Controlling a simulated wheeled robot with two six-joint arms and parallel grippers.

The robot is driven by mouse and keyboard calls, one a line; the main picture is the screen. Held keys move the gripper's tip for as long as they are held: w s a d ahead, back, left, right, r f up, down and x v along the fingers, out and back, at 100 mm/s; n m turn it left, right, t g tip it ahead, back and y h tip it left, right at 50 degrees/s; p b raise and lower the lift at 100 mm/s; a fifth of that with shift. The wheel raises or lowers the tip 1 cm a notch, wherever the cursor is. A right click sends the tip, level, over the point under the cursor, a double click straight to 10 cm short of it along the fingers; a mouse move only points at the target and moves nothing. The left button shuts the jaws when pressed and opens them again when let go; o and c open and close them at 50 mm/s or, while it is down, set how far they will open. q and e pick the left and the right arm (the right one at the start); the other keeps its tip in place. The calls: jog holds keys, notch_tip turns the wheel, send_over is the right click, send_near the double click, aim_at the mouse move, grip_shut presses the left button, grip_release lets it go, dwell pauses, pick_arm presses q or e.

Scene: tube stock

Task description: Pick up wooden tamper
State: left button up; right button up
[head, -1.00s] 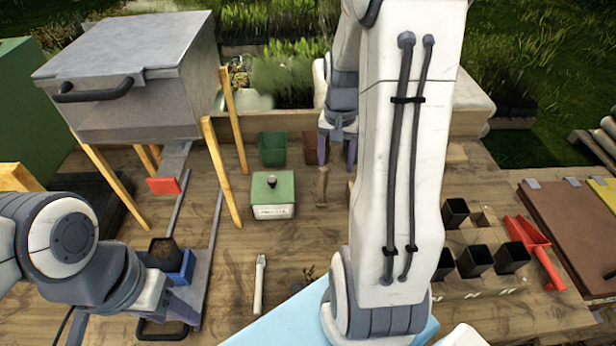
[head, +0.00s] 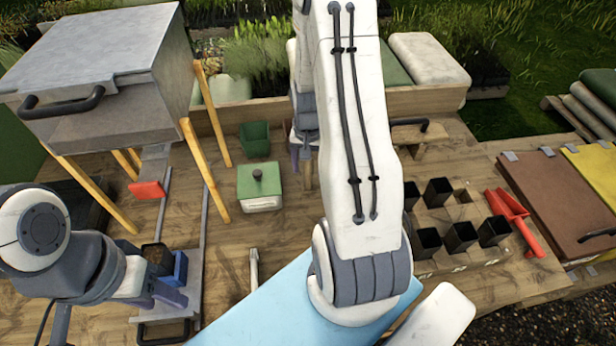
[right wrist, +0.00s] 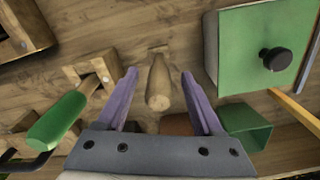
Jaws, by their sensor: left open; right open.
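The wooden tamper (right wrist: 158,85) is a pale turned handle, seen end-on in the right wrist view, and it appears to stand on the wooden bench. My right gripper (right wrist: 158,74) is open, with one purple finger on either side of the tamper and a visible gap to each. My left gripper (head: 172,297) is open at the left, close to a blue holder (head: 174,270) with a dark pot.
A green-lidded box (head: 259,187) with a dark knob stands close left of the right gripper, with a green pot (head: 255,138) behind. In the wrist view, a green-handled tool (right wrist: 58,120) sits in a wooden block. Black pots (head: 460,236) and a red scoop (head: 513,213) are at the right.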

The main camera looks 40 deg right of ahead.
jog(key=shift+f, duration=0.5)
grip_shut()
jog(key=shift+r, duration=0.15)
